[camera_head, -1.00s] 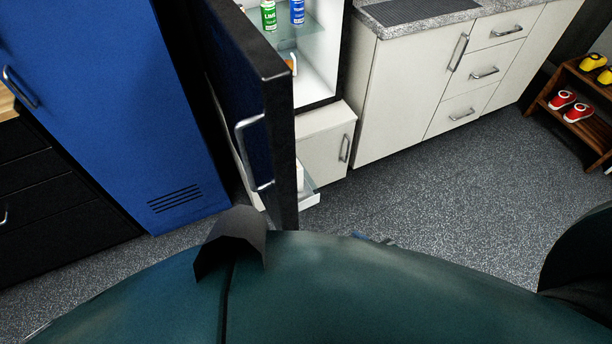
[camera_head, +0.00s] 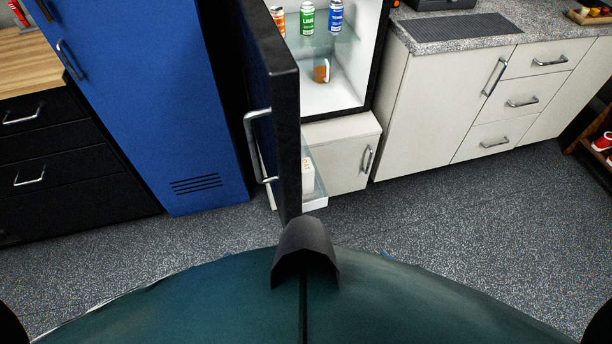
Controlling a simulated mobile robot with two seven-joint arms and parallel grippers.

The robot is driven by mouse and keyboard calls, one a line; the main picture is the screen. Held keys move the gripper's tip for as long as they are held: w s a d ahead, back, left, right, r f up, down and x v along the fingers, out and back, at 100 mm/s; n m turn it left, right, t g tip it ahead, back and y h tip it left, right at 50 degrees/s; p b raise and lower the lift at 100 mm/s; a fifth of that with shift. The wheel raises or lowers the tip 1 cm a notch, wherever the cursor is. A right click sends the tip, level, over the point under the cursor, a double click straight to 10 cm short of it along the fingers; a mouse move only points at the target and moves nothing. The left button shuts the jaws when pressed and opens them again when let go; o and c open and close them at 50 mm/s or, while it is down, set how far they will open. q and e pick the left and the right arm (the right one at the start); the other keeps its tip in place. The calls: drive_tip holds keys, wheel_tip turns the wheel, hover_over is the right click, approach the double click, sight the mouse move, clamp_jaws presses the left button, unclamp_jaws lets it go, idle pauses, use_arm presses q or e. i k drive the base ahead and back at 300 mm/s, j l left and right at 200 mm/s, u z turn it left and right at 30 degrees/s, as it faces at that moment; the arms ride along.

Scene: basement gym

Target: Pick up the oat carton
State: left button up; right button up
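The open fridge door (camera_head: 287,120) stands edge-on near the middle of the view. A white carton-like item (camera_head: 307,176) sits in the clear bin low on the inner side of this door. The door edge hides part of it, and its label is too small to read, so I cannot tell for sure that it is the oat carton. Neither of my grippers is in view.
The fridge (camera_head: 340,95) holds several cans on a glass shelf (camera_head: 318,42) and an orange-brown mug (camera_head: 321,71) below. A blue locker (camera_head: 150,100) stands left of the door, white cabinets (camera_head: 440,110) right. Grey floor (camera_head: 430,215) in front is clear.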

sight(308, 170)
drive_tip(key=z, duration=0.5)
drive_tip(key=i+l+z, duration=0.15)
drive_tip(key=z, duration=0.2)
drive_tip(key=i+z, duration=0.35)
drive_tip(key=i+l+z, duration=0.1)
drive_tip(key=i+z, duration=0.25)
drive_tip(key=i+u, duration=0.15)
drive_tip(key=i, duration=0.25)
drive_tip(key=i+l+u, duration=0.2)
drive_tip(key=i, duration=0.2)
drive_tip(key=i+l+u, duration=0.15)
drive_tip(key=i, duration=0.3)
drive_tip(key=i+u, duration=0.1)
drive_tip(key=u, duration=0.35)
drive_tip(key=i+j+u, duration=0.1)
drive_tip(key=u, duration=0.35)
drive_tip(key=i+u, duration=0.15)
drive_tip(key=u, duration=0.3)
drive_tip(key=i+l+u, duration=0.1)
drive_tip(key=u, duration=2.1)
drive_tip(key=i+u, duration=0.4)
drive_tip(key=i+j, duration=0.05)
drive_tip(key=i, duration=0.05)
